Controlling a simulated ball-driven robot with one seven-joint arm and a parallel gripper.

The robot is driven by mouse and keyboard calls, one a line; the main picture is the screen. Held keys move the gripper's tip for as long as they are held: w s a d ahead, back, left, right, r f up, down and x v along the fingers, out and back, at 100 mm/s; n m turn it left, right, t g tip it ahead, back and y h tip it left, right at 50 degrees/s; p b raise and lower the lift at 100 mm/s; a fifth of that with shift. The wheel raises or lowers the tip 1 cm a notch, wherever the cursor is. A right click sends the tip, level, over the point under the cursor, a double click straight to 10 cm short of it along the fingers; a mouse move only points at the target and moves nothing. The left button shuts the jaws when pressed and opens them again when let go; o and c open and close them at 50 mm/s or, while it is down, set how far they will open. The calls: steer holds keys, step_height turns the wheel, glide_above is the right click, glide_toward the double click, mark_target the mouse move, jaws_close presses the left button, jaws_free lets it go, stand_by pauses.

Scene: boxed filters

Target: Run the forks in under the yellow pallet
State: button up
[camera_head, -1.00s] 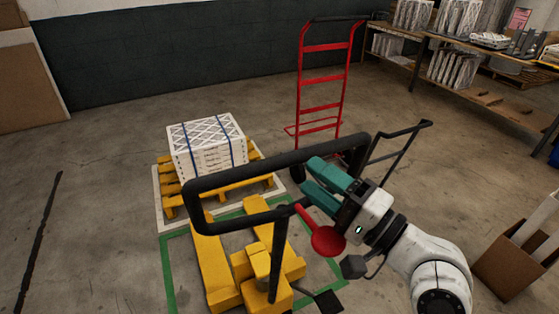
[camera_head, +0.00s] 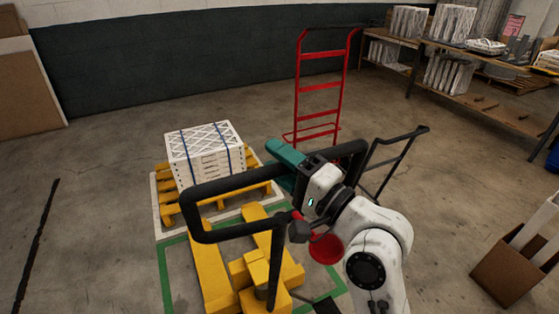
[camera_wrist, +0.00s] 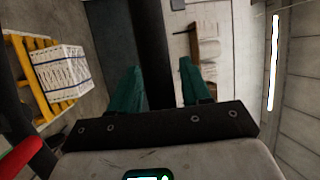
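The yellow pallet (camera_head: 172,213) stands in a white floor square and bears a strapped white stack of boxed filters (camera_head: 206,152). It also shows at the left of the wrist view (camera_wrist: 14,47). The yellow pallet jack's left fork (camera_head: 208,268) and right fork (camera_head: 287,262) point toward the pallet; their tips look short of its near edge, partly behind the handle. The jack's black loop handle (camera_head: 235,184) rises in front. My gripper (camera_head: 284,167) is at the handle's far right part. In the wrist view its teal fingers (camera_wrist: 157,80) are apart, with the black bar (camera_wrist: 150,40) between them and a gap on the right.
A red hand truck (camera_head: 320,90) stands behind the handle, by the dark wall. A shelf (camera_head: 480,95) with filters is at the back right. An open carton (camera_head: 507,275) is at the right. Floor left of the pallet is clear. A green floor outline (camera_head: 165,280) surrounds the jack.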

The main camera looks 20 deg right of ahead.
jaws_close()
stand_by(0.4)
